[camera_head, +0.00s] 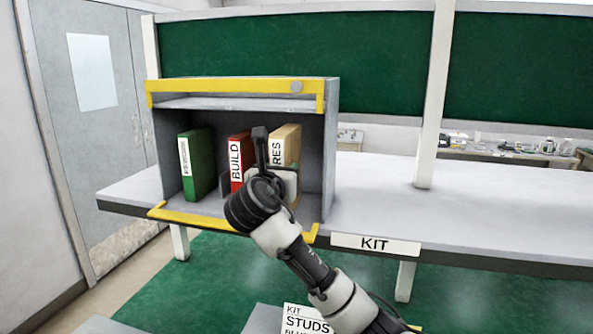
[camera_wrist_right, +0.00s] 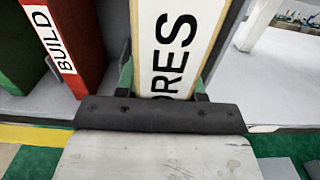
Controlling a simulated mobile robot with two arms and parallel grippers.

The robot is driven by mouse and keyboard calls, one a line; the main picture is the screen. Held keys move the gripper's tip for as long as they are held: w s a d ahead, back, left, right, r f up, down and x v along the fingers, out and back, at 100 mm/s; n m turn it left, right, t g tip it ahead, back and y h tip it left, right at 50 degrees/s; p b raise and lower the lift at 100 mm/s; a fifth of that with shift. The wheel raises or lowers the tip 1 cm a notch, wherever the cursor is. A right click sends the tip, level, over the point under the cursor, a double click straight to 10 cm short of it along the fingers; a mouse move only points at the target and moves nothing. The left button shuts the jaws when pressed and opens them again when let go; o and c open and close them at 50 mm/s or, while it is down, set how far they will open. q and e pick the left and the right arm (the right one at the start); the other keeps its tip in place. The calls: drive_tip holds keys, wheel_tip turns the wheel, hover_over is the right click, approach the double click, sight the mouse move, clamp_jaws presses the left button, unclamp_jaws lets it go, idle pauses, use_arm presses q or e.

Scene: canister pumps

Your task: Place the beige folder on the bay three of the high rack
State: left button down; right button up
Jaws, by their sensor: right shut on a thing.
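The beige folder (camera_head: 291,138) stands upright at the right end of a grey open-front rack (camera_head: 332,150) with yellow edges. Its white spine label reads "RES" as far as it shows. My right gripper (camera_head: 276,163) reaches into the rack from the front and covers the folder's lower part. In the right wrist view its two fingers (camera_wrist_right: 163,85) are shut on the sides of the beige folder (camera_wrist_right: 172,45). Whether the folder touches the rack floor is hidden. Bay numbers are not visible. My left gripper is not in view.
A red folder (camera_head: 237,160) labelled "BUILD" stands just left of the beige one, and a green folder (camera_head: 197,165) stands farther left. The rack is on a grey bench (camera_head: 385,205) with a "KIT" sign (camera_head: 375,244). The bench right of the rack is clear.

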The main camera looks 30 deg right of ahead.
drive_tip(key=w+d+f+p, duration=0.3)
drive_tip(key=w+d+p, duration=0.1)
drive_tip(key=w+d, duration=0.3)
drive_tip(key=shift+d+f, duration=0.4)
drive_tip(key=shift+d, duration=0.4)
drive_tip(key=shift+p, duration=0.3)
drive_tip(key=o, duration=1.1)
drive_tip(key=shift+f, duration=0.15)
